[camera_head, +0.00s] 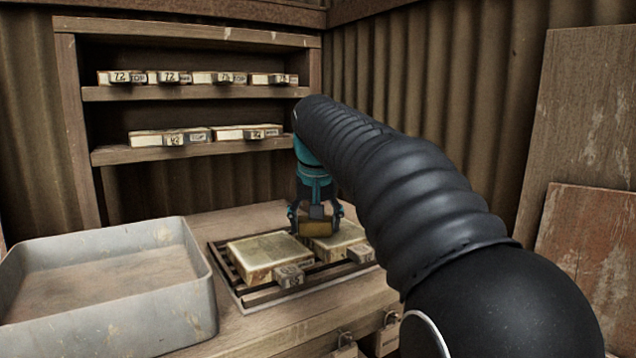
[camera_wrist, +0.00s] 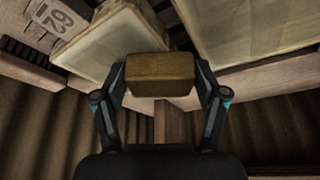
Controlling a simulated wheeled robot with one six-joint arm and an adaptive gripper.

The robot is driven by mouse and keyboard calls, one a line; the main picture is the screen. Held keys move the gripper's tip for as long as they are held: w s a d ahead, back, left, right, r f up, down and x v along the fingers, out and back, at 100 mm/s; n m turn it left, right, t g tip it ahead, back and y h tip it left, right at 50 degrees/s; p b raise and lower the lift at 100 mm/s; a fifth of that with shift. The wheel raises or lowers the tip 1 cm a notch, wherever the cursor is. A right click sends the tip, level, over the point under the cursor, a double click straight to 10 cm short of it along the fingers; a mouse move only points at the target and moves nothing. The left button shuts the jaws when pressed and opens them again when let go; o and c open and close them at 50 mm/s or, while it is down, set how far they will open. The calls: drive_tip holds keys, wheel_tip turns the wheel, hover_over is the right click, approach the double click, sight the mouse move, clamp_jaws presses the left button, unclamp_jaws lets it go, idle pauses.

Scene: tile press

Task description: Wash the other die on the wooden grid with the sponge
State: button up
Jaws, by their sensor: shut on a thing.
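My gripper (camera_head: 316,213) is shut on a yellow-brown block-shaped sponge (camera_head: 317,228), which also shows between the fingers in the wrist view (camera_wrist: 162,75). Two pale, flat dies lie side by side on the wooden grid (camera_head: 245,297). The left die (camera_head: 262,251) has a numbered tag block at its front. The right die (camera_head: 342,243) is partly behind my arm and sponge. The sponge is over the back left part of the right die; I cannot tell whether it touches. In the wrist view the tagged die (camera_wrist: 118,38) is beside the sponge, and another die (camera_wrist: 240,28) is at right.
A grey metal basin (camera_head: 120,322) stands at left on the wooden bench. A shelf (camera_head: 200,93) behind holds several tagged dies. Corrugated walls close off the back, and boards (camera_head: 590,110) lean at right. Padlocked drawers are in the bench front.

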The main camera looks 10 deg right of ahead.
drive_tip(key=r+p, duration=0.2)
drive_tip(key=r, duration=0.3)
drive_tip(key=shift+d+r, duration=0.1)
drive_tip(key=shift+d, duration=0.1)
drive_tip(key=shift+r, duration=1.4)
drive_tip(key=shift+a, duration=0.1)
